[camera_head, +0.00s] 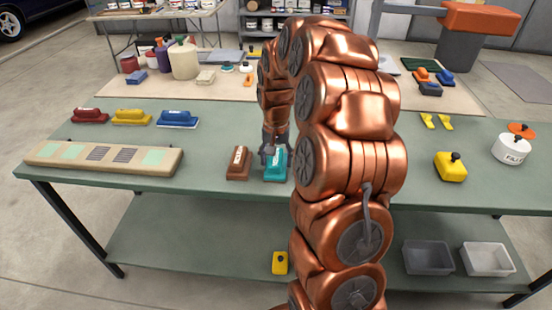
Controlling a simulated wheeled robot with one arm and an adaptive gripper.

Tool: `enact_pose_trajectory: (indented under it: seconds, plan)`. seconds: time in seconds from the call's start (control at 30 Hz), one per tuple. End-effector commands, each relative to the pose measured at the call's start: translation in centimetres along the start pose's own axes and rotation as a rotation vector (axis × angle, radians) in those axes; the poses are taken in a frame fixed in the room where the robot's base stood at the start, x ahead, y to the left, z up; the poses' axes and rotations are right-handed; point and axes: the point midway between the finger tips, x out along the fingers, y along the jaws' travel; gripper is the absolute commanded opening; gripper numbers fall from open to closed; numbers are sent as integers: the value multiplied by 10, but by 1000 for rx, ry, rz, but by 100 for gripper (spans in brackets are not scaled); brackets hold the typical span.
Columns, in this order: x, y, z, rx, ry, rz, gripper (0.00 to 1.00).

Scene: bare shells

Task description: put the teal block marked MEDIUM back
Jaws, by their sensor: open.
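The teal block (276,172) lies on the green workbench, left of my arm. It has a pale label, too small to read for certain, and its top is partly hidden by my gripper. My gripper (270,157) points down at the teal block's upper end, its fingers open. I cannot tell whether the fingers touch the block. A brown block (238,163) with a pale label lies just left of it, a small gap apart.
A long beige board (60,155) with pale green and dark striped patches lies at the left. Red (90,115), yellow (132,117) and blue (177,119) blocks stand behind it. A yellow block (450,168) and white tub (510,150) are at the right.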

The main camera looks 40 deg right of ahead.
Motion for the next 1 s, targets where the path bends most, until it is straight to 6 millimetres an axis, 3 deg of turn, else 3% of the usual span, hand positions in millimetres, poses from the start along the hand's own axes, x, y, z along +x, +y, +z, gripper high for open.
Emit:
enact_pose_trajectory:
  seconds: [0.27, 0.7, 1.0]
  plan:
    - [-13, 0, -1, 0, 4, -1, 66]
    - [-89, -1, -1, 0, 4, -1, 66]
    - [-118, 0, 0, 0, 1, 1, 66]
